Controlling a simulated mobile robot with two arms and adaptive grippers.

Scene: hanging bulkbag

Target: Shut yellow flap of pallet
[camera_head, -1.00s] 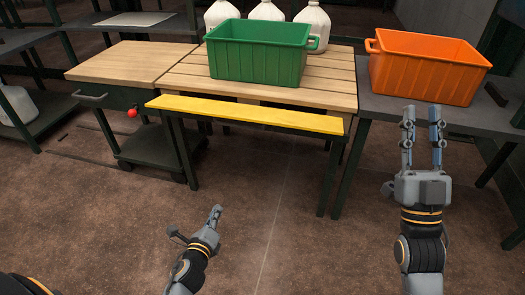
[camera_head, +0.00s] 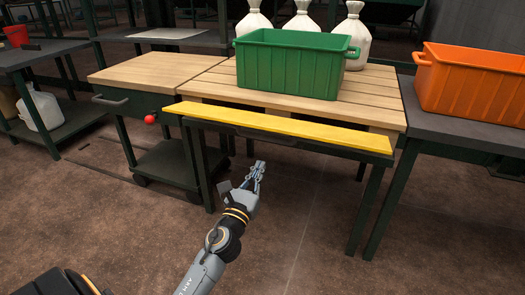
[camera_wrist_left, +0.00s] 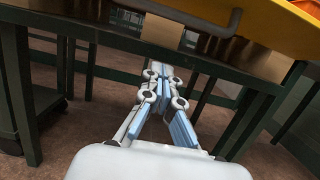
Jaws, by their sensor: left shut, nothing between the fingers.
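The yellow flap (camera_head: 285,127) is a long board along the front edge of the wooden slatted pallet (camera_head: 385,97) on the table. It sticks out toward me, with dark gaps behind it, and a dark handle bar shows below it. In the left wrist view the flap (camera_wrist_left: 285,25) is seen from below at the top right. My left gripper (camera_head: 258,166) is shut and empty, below the flap and in front of the table, apart from the flap. It also shows in the left wrist view (camera_wrist_left: 158,72), pointing under the tabletop. My right gripper is out of view.
An orange crate (camera_head: 470,85) is on the right table. A wooden-topped cart (camera_head: 155,75) with a red knob (camera_head: 150,119) stands left. The floor in front is clear.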

